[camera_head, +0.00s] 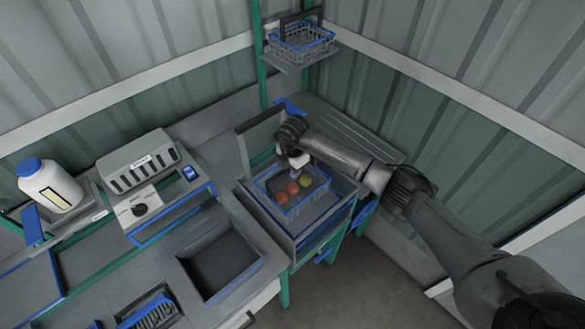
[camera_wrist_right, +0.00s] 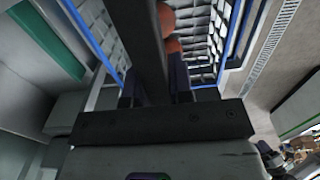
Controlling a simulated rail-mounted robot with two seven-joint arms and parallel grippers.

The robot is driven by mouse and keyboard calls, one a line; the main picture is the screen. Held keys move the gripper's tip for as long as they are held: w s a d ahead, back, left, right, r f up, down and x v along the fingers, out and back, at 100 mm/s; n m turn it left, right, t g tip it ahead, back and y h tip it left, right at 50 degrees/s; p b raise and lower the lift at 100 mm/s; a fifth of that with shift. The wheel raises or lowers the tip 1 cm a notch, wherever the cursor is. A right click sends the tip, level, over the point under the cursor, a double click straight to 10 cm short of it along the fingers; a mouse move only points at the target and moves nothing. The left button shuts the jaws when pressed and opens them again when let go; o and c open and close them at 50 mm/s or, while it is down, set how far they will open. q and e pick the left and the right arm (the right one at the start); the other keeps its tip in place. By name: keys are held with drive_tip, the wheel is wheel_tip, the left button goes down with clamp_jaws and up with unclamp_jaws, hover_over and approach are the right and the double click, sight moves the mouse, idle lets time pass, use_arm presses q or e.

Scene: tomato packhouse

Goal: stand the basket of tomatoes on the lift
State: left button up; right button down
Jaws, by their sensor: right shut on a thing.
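A wire basket (camera_head: 272,206) with a blue rim holds a few red and greenish tomatoes (camera_head: 293,187). It is over a grey box-like stand at the middle of the head view. My right gripper (camera_head: 296,165) is above the basket, shut on its dark handle. In the right wrist view the handle (camera_wrist_right: 150,45) runs up between the fingers, with the basket's mesh (camera_wrist_right: 200,50) and tomatoes (camera_wrist_right: 167,20) beyond. I cannot tell whether the basket touches the stand beneath it. Which structure is the lift is not clear. My left gripper is not in view.
Another basket (camera_head: 303,38) with a dark handle is on a small raised plate (camera_head: 292,63) by a green post (camera_head: 257,55). A grey bin (camera_head: 218,262), a slotted grey box (camera_head: 138,162) and a white bottle (camera_head: 50,188) are to the left. Corrugated walls close the back.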

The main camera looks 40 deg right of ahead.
drive_tip(key=shift+f, duration=0.1)
drive_tip(key=c, duration=1.1)
unclamp_jaws()
drive_tip(key=shift+o, duration=0.9)
drive_tip(key=c, duration=0.3)
wheel_tip(320, 180, up, 7)
drive_tip(key=p, duration=0.6)
